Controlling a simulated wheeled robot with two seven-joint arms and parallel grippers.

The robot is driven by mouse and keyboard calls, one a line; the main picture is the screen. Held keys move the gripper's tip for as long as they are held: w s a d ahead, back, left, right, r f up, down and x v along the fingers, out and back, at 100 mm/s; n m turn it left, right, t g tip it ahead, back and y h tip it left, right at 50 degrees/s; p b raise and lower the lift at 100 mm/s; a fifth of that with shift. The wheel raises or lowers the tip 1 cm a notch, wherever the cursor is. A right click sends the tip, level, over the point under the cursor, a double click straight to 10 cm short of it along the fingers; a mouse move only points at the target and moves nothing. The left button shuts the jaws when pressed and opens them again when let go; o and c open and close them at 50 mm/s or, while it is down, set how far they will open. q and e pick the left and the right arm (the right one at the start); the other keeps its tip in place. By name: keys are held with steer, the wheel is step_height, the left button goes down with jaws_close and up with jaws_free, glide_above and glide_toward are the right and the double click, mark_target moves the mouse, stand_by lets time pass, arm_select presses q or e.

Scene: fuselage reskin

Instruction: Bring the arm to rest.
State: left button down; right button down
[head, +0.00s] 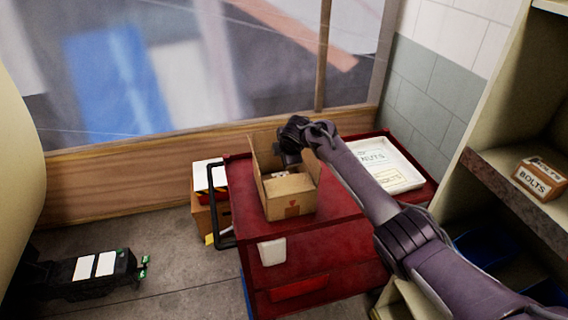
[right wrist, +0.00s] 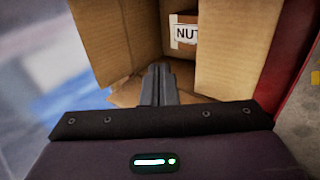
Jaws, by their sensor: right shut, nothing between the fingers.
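My right arm (head: 375,195) reaches in from the right side of the head view, over the red tool cart. My right gripper (right wrist: 158,80) is shut and empty, with its fingers together over the open cardboard box (right wrist: 112,40) in the right wrist view. In the head view the box (head: 289,205) stands on the cart with its flaps up, and the gripper's tip is hidden behind the arm and flaps. A smaller box labelled NUT (right wrist: 184,33) lies inside it. My left gripper is not in the head view.
A shelf (head: 500,190) with a BOLTS box (head: 540,178) stands at the right. A window is behind the cart.

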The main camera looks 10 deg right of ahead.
step_height(320, 180, up, 7)
steer(key=b, duration=0.2)
steer(key=s+f+m, duration=0.1)
steer(key=s+f, duration=0.1)
steer(key=f, duration=0.1)
steer(key=s+a+f+m, duration=0.1)
steer(key=s+f, duration=0.2)
steer(key=s+a+f+m, duration=0.1)
steer(key=s+f, duration=0.2)
steer(key=shift+f+g, duration=0.3)
steer(key=shift+f, duration=0.05)
steer(key=s+f+m, duration=0.5)
steer(key=s, duration=0.7)
steer(key=s+d+r+m+g, duration=0.15)
steer(key=s+m, duration=0.25)
steer(key=s, duration=0.9)
steer(key=s+d+m+g, duration=0.2)
steer(key=s+m, duration=0.3)
steer(key=s, duration=0.7)
step_height(320, 180, down, 33)
steer(key=s+b, duration=0.2)
steer(key=s, duration=0.1)
steer(key=s+d+f+g, duration=0.1)
steer(key=s+d+f, duration=0.1)
steer(key=s+f, duration=0.7)
steer(key=s+d+f+n+g+b, duration=0.1)
steer(key=s+d+f, duration=0.1)
steer(key=s+f, duration=0.7)
steer(key=shift+s+f, duration=0.2)
steer(key=shift+s, duration=0.1)
